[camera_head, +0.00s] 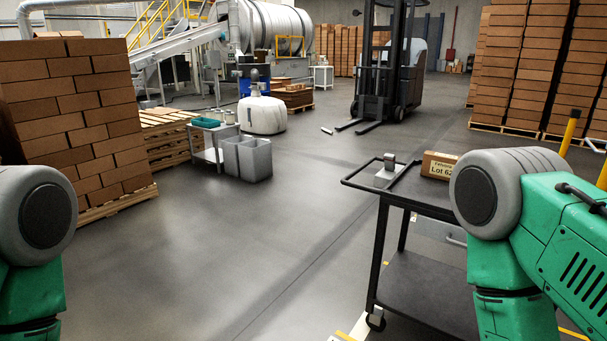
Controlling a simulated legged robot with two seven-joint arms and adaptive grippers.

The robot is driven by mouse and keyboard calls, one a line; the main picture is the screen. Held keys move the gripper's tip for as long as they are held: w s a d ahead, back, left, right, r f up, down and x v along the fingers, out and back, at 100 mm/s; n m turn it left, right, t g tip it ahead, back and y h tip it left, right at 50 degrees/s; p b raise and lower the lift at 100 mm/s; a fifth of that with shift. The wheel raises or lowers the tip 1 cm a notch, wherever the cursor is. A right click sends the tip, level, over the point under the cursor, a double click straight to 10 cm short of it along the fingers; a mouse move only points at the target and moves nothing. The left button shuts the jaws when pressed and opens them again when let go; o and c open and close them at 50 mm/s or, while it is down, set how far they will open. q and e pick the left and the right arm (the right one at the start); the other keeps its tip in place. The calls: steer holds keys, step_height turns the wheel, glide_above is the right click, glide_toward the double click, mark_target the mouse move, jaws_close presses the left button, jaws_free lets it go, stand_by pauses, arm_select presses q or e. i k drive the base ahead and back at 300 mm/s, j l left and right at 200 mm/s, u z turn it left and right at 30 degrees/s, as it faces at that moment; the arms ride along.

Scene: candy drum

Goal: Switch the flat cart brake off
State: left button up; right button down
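A black two-shelf cart (400,286) stands close by at the right, partly hidden by my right arm. Its push handle (362,187) faces left. One caster (376,319) shows at its near left corner; I cannot make out a brake lever or its setting there. No clearly flat, single-deck cart shows. Only upper links of my green and grey arms show, at the left and right edges. Neither gripper is in view.
A small grey device (389,173) and a carton marked Lot (438,165) sit on the cart top. Stacked cartons (70,120) stand left, grey bins (247,158) beyond. A forklift (390,80) stands at the back. The middle floor is clear.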

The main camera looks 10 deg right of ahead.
mark_target(389, 159)
steer(key=i+z, duration=0.15)
steer(key=i, duration=0.3)
steer(key=i+j+z, duration=0.15)
steer(key=i, duration=0.3)
steer(key=i+j+z, duration=0.2)
steer(key=i, duration=0.25)
steer(key=i+j+z, duration=0.15)
steer(key=i, duration=0.3)
steer(key=i+j+z, duration=0.15)
steer(key=i+j, duration=0.15)
steer(key=i, duration=0.15)
